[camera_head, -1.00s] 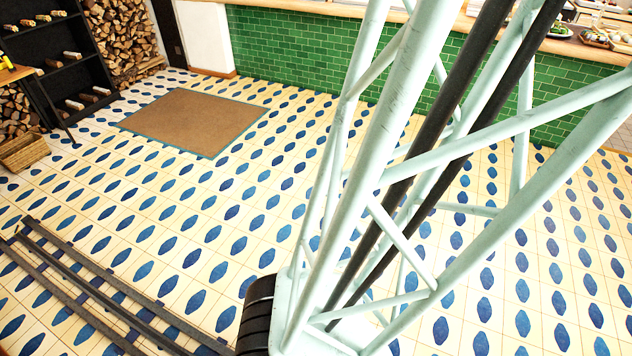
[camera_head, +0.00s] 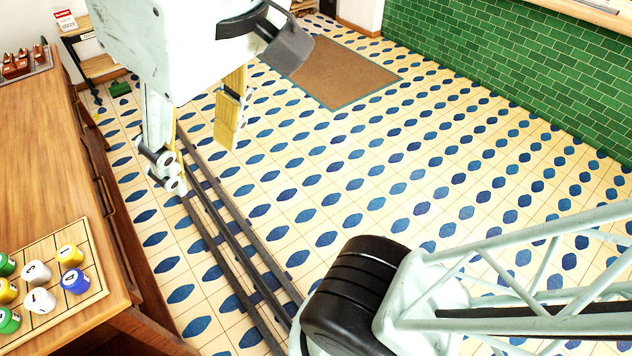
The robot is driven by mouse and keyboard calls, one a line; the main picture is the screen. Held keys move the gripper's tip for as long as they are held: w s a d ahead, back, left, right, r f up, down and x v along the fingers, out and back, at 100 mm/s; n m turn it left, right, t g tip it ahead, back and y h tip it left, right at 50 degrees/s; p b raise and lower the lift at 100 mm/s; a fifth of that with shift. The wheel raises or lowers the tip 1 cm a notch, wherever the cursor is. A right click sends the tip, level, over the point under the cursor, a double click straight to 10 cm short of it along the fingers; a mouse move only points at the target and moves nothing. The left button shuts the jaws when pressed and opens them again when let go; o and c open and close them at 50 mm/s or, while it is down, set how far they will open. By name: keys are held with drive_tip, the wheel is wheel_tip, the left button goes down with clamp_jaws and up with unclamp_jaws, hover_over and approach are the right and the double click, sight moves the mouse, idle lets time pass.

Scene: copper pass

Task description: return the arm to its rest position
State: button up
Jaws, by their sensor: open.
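My gripper (camera_head: 198,152) hangs at the upper left of the head view, below a pale housing. Its two fingers are wide apart and nothing shows between them. Behind them are the tiled floor and the rails. My pale lattice arm link and a black ribbed joint fill the lower right. The links joining that joint to the gripper are out of view.
A wooden counter (camera_head: 50,150) stands on the left, with a board (camera_head: 92,262) of numbered, coloured pieces on it. Dark rails (camera_head: 232,255) run along the floor. A brown mat (camera_head: 345,75) lies farther back. A green tiled wall (camera_head: 530,75) is at right. The middle floor is clear.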

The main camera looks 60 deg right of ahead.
drive_tip(key=shift+s+f, duration=0.3)
drive_tip(key=shift+f, duration=0.5)
wheel_tip(320, 180, down, 6)
drive_tip(key=b, duration=0.6)
idle(0.8)
